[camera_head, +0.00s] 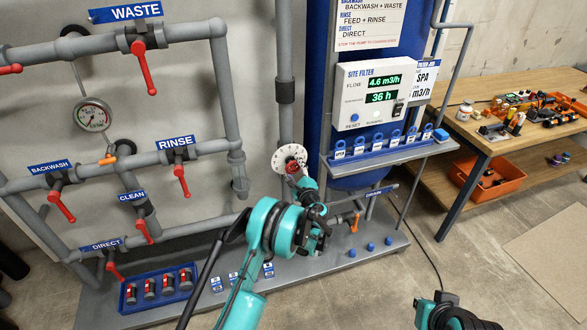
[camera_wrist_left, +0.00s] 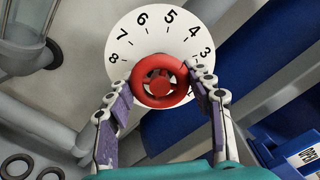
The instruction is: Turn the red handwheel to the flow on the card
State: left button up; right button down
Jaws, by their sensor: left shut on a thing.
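The red handwheel (camera_wrist_left: 160,82) sits in front of a white dial (camera_wrist_left: 160,30) numbered about 3 to 8. In the head view the handwheel (camera_head: 292,167) is partly hidden by my left gripper (camera_head: 302,180). In the left wrist view my left gripper (camera_wrist_left: 165,88) has one finger on each side of the handwheel and is shut on it. The site filter display (camera_head: 375,82) reads 4.6 m3/h and 36 h.
Grey pipes with several red lever valves, such as the rinse lever (camera_head: 181,181), fill the left. A blue tray (camera_head: 126,297) of small parts stands below. A shelf with blue tags (camera_head: 385,148) is right of the handwheel. A workbench (camera_head: 480,128) stands at right.

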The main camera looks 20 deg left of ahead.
pick_arm(q)
jog(key=o, duration=1.2)
jog(key=shift+c, duration=0.2)
jog(key=v, duration=1.2)
